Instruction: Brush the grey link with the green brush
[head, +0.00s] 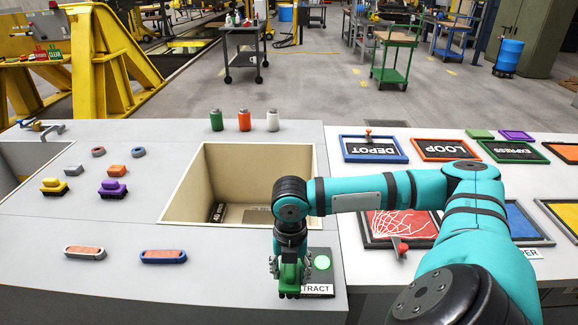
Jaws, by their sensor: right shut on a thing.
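My right gripper (289,262) points down at the front of the grey counter and is shut on the green brush (290,279). The brush is at the left side of a dark pad with a green disc; whether it touches the pad I cannot tell. The grey link (85,252), a long oval with a grey rim and rusty orange middle, lies flat at the front left, well left of the brush. A similar blue-rimmed link (163,256) lies between them. My left gripper is not in view.
Yellow (54,187) and purple (112,190) brushes, small blocks and two rings lie at the left. A deep open bin (180,190) stands behind the links, with several canisters behind it. Framed signs (373,149) cover the right side. The counter between blue link and gripper is clear.

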